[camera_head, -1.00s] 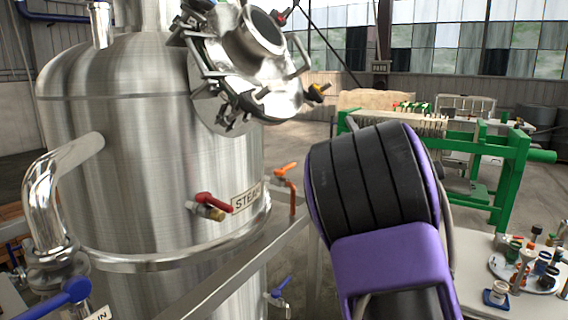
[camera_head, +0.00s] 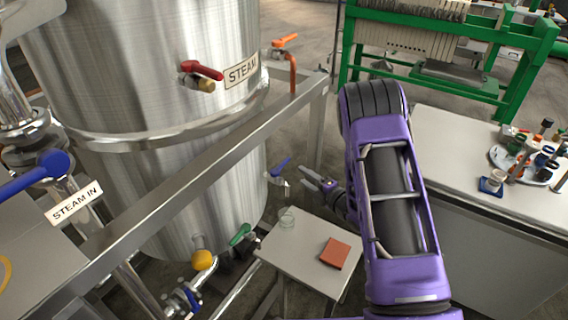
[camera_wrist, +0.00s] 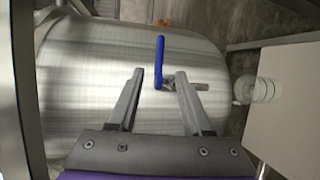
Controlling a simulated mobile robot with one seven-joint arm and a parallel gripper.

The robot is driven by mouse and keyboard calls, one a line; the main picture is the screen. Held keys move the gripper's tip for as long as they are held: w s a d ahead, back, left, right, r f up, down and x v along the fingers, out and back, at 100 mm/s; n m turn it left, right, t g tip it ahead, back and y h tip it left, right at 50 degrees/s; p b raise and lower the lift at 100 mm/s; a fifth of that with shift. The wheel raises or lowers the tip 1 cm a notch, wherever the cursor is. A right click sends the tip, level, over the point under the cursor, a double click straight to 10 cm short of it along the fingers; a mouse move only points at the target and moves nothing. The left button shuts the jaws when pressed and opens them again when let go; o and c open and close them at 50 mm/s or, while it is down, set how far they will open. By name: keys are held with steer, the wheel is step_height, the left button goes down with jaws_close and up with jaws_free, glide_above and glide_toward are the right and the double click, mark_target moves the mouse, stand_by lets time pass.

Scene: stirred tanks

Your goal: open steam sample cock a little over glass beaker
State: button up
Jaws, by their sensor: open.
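A small cock with a blue lever (camera_head: 281,165) sticks out of the steel tank's lower side in the head view. The glass beaker (camera_head: 287,218) stands below it on a small white table (camera_head: 300,252). My gripper (camera_head: 305,177) is open and empty, just right of the cock, fingers pointing at it. In the wrist view the blue lever (camera_wrist: 160,60) shows between and beyond my fingertips (camera_wrist: 160,76), apparently untouched. The beaker (camera_wrist: 262,90) is at the right there. A red-handled cock (camera_head: 203,70) beside a STEAM label (camera_head: 240,72) sits higher on the tank.
A steel frame rail (camera_head: 190,180) crosses in front of the tank. An orange-brown pad (camera_head: 334,253) lies on the small table. An orange-handled valve (camera_head: 285,40) is above. Yellow (camera_head: 202,260) and green (camera_head: 240,234) handles are low. A bench with jars (camera_head: 490,182) stands right.

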mark_target(284, 161)
steer(key=b+x, duration=0.1)
steer(key=x, duration=1.1)
steer(key=shift+w, duration=0.1)
jaws_close()
stand_by(1.0)
